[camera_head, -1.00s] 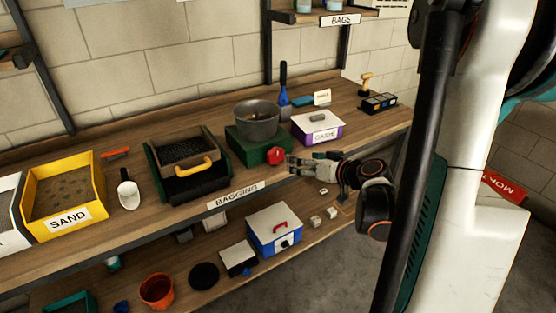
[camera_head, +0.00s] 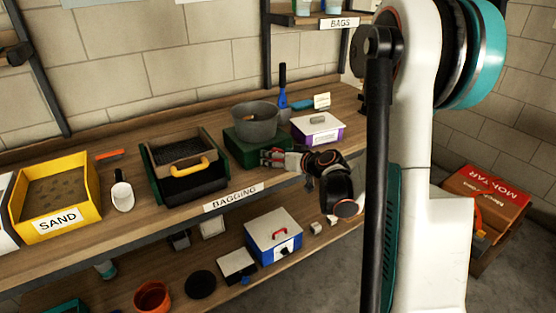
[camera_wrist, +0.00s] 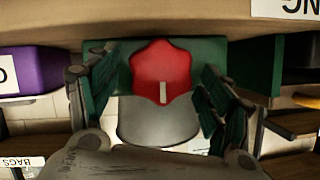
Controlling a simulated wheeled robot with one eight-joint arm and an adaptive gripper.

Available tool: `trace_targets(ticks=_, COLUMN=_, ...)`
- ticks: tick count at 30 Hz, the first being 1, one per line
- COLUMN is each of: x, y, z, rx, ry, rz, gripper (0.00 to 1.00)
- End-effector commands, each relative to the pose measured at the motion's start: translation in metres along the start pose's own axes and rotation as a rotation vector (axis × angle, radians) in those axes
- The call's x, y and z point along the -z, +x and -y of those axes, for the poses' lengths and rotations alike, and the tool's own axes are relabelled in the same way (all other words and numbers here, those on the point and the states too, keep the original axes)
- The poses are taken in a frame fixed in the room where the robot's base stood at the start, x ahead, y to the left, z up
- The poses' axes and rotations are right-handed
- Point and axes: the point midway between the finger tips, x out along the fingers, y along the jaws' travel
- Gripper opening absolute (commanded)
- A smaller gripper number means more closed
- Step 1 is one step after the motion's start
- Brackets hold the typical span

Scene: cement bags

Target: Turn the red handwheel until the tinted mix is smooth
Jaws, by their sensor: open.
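The mixer has a dark green base (camera_head: 240,149) and a grey round bowl (camera_head: 257,124) on top. It stands on the workbench, and the bowl's contents are hard to make out. My gripper (camera_head: 276,158) is right at the front of the base and hides most of the handwheel in the head view. In the wrist view the red handwheel (camera_wrist: 160,68) shows whole, with a pale mark on its face. My gripper's fingers stand open on either side of the handwheel. I see gaps between the fingers and the wheel, so it is not gripped.
A lidded white-and-purple box (camera_head: 318,128) stands right of the mixer. Left are a black tray with a yellow handle (camera_head: 190,168), a scoop (camera_head: 122,193) and the yellow sand bin (camera_head: 58,194). A blue-and-white box (camera_head: 273,236) sits on the lower shelf.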

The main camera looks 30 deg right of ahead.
Motion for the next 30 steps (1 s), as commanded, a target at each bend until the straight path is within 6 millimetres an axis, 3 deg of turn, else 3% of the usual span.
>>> trace_targets(ticks=8, x=0.0002, y=0.0011, z=0.0002, rx=0.0, ry=0.0, rz=0.0, gripper=0.73)
trace_targets(ticks=14, x=0.0002, y=0.001, z=0.0001, rx=0.0, ry=0.0, rz=0.0, gripper=0.29)
trace_targets(ticks=30, x=0.0, y=0.0012, z=-0.0013, rx=0.053, ry=0.127, rz=0.0, gripper=0.29)
